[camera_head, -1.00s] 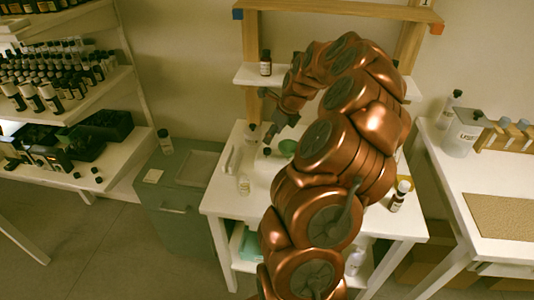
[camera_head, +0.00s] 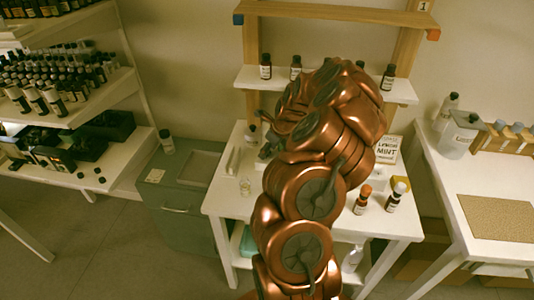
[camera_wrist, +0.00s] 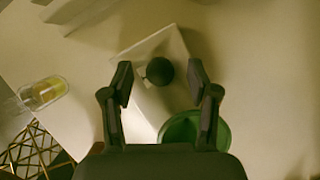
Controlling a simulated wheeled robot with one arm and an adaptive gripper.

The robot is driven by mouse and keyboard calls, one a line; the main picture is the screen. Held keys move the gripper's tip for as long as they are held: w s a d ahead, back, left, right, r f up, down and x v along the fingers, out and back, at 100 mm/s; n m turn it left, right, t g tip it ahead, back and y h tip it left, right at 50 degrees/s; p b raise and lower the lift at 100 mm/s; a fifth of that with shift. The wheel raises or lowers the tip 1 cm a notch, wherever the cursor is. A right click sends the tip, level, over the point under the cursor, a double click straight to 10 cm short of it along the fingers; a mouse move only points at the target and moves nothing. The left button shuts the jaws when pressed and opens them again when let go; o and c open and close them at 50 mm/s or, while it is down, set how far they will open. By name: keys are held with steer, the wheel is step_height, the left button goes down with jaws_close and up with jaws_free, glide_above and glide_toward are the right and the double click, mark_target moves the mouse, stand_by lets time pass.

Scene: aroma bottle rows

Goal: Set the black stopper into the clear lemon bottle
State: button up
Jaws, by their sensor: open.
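The round black stopper (camera_wrist: 159,71) sits on a pale block (camera_wrist: 165,50) in the wrist view. My gripper (camera_wrist: 161,85) is open, with one finger on each side of the stopper in the picture; I cannot tell whether they touch it. A clear bottle (camera_wrist: 43,93) with yellow contents is at the left of the wrist view. A small clear bottle (camera_head: 245,187) stands near the table's left front in the head view, apparently the same one. In the head view my arm hides the stopper and most of my gripper.
A gold wire frame (camera_wrist: 33,153) is at lower left.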

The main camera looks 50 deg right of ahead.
steer(key=c, duration=1.1)
